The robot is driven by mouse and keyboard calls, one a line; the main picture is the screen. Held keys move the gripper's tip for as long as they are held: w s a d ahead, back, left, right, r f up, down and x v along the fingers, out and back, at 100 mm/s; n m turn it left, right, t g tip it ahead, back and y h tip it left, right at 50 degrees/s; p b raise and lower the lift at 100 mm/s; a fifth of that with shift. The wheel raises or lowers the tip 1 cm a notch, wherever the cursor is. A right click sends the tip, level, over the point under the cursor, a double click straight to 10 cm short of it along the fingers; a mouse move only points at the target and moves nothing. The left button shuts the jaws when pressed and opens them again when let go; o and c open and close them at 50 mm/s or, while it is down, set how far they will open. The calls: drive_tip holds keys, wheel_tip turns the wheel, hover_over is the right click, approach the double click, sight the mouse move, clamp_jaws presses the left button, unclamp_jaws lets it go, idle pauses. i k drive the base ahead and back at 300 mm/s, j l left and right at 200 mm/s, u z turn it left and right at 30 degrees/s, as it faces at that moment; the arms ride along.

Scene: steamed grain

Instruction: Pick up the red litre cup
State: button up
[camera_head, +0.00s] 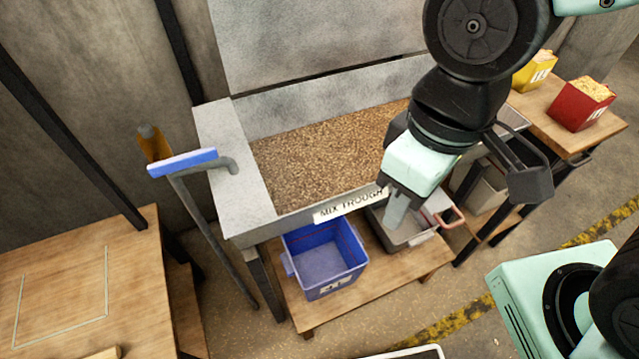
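A red cup (578,105) filled with pale grain stands upright on the wooden table at the far right. A small white label shows on its side, too small to read. My gripper (396,210) points down in front of the mix trough, above a grey bin, well to the left of the red cup. Its fingers are seen edge-on, so whether they are open or shut does not show. Nothing is clearly seen between them.
A yellow cup (530,76) stands behind the red one. The mix trough (290,212) holds grain. Below it, a blue bin (322,280) and the grey bin (408,236) sit on a low shelf. A blue-topped pole (207,225) leans at the trough's left.

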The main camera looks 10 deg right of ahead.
sight(581, 102)
drive_tip(key=z, duration=1.35)
drive_tip(key=i+l, duration=0.5)
drive_tip(key=l, duration=0.2)
drive_tip(key=i+l+u, duration=0.1)
drive_tip(key=i+l, duration=0.4)
drive_tip(key=l, duration=0.25)
drive_tip(key=i+l, duration=0.2)
drive_tip(key=l, duration=0.15)
drive_tip(key=i+l+u, duration=0.1)
drive_tip(key=i+l, duration=0.15)
drive_tip(key=l, duration=0.15)
